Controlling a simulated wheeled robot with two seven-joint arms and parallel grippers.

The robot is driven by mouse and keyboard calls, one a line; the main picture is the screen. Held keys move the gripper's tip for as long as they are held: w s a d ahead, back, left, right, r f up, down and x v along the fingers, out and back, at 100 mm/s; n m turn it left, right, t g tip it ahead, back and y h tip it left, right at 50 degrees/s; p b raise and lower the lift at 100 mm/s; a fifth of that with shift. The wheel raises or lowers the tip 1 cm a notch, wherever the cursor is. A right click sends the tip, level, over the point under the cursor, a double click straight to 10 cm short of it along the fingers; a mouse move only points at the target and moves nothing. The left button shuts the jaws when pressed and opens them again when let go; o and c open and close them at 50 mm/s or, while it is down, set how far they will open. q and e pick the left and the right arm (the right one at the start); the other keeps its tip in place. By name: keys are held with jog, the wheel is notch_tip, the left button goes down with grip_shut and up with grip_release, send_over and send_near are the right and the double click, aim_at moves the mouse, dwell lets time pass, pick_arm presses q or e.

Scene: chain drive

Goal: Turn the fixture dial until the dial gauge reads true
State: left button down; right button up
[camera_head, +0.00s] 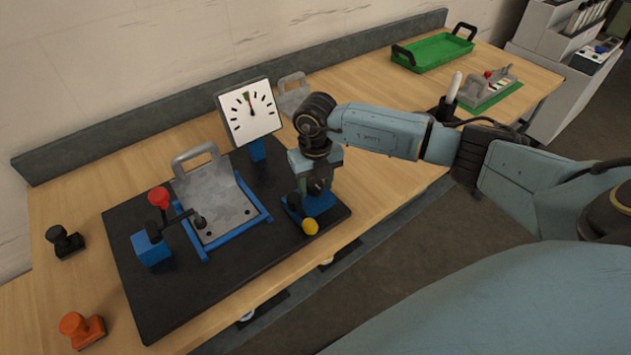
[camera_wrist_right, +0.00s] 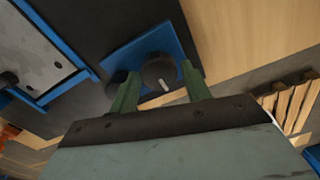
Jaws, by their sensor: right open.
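The dial gauge (camera_head: 262,124) stands upright behind the fixture, a white square face with black ticks. Its needle points up, slightly left, close to a small coloured mark; the exact gap is too small to tell. The fixture dial is a dark round knob (camera_wrist_right: 158,72) with a white line, on a blue base (camera_wrist_right: 128,58). My right gripper (camera_head: 317,187) is over the blue base at the fixture's right. In the right wrist view its green fingers stand open on either side of the knob; I cannot tell whether they touch it. My left gripper is out of view.
The black fixture board (camera_head: 270,262) holds a grey handled plate (camera_head: 222,196) in a blue frame and a red-knobbed clamp (camera_head: 158,198). A black-handled piece (camera_head: 65,241) and an orange one (camera_head: 80,328) lie left. A green tray (camera_head: 436,52) stands far right.

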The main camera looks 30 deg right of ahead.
jog(key=c, duration=0.7)
jog(key=shift+n, duration=0.3)
jog(key=n+b, duration=0.2)
jog(key=n, duration=0.1)
jog(key=shift+w+n+b, duration=0.1)
jog(key=shift+n+b, duration=0.2)
jog(key=shift+d+n+b, duration=0.1)
jog(key=shift+n+b, duration=1)
jog(key=shift+n, duration=0.8)
jog(key=shift+r, duration=0.1)
jog(key=shift+n, duration=0.3)
jog(key=o, duration=0.7)
